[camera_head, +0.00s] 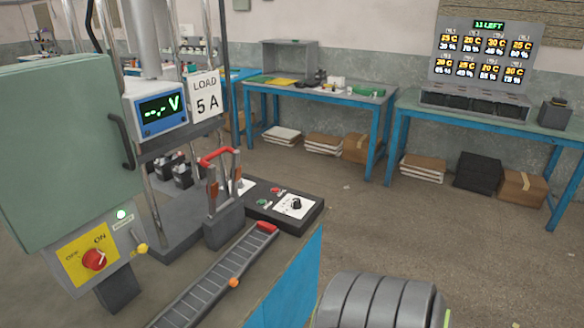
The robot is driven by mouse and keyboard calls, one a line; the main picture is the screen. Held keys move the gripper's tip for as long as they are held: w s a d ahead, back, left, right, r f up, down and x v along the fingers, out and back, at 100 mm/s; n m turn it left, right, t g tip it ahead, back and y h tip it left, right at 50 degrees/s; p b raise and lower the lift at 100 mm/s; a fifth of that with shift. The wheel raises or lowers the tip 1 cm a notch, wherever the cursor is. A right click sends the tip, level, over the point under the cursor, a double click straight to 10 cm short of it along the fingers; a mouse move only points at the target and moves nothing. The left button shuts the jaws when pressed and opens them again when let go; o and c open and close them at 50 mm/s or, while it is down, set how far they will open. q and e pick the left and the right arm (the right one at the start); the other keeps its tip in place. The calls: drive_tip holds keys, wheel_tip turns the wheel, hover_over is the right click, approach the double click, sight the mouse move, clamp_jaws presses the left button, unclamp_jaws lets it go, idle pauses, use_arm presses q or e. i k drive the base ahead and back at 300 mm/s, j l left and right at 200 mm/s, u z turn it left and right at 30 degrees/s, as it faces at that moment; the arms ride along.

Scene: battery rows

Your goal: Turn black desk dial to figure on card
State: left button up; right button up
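The black dial (296,204) sits on a white scale plate on the dark desk unit (309,220), right of the test stand. Its scale figures are too small to read, so I cannot tell its setting. The white card (205,95) reads "LOAD 5 A" and hangs beside the voltmeter (161,107), whose screen shows dashes and "V". Neither of my grippers is in view.
A red-handled fixture (218,155) stands left of the dial. A ribbed chute (207,281) runs in front. A green cabinet (60,150) and red ON/OFF switch (94,259) are at left. Blue-legged benches (318,95) stand behind; open floor lies right.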

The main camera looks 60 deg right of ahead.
sight(297, 204)
drive_tip(key=z, duration=1.9)
drive_tip(key=l+z, duration=0.1)
drive_tip(key=z, duration=0.15)
drive_tip(key=i, duration=0.05)
